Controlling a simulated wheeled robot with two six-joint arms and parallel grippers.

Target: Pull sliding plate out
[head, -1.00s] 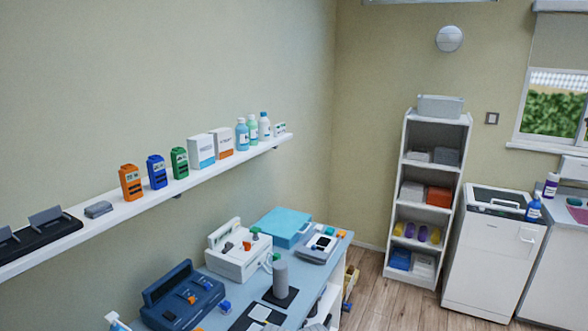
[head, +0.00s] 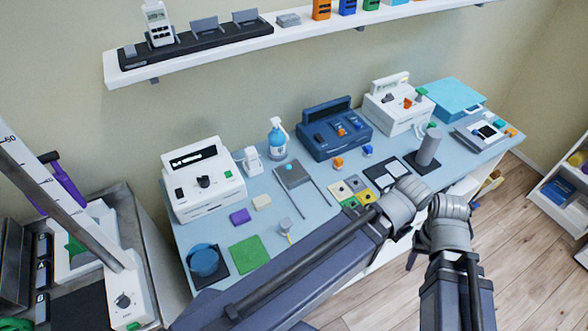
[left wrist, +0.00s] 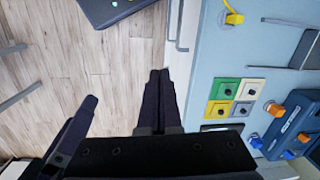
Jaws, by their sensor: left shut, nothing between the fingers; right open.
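A flat grey plate (head: 292,175), which I take for the sliding plate, lies on the light-blue bench with two thin rails running from it towards the front. It shows in part at the right edge of the left wrist view (left wrist: 305,50). My left gripper (left wrist: 159,72) is shut and empty, over the floor beside the bench's front edge, apart from the plate. In the head view my left wrist hides it. My right gripper (head: 412,257) is a small dark shape between my arms, open and away from the plate; a finger also shows in the left wrist view.
The bench (head: 215,232) also carries a tile of coloured squares (head: 352,188), a white device (head: 203,180), a blue device (head: 335,128) and a spray bottle (head: 277,138). A wall shelf (head: 180,67) runs behind. Open wooden floor lies at the right.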

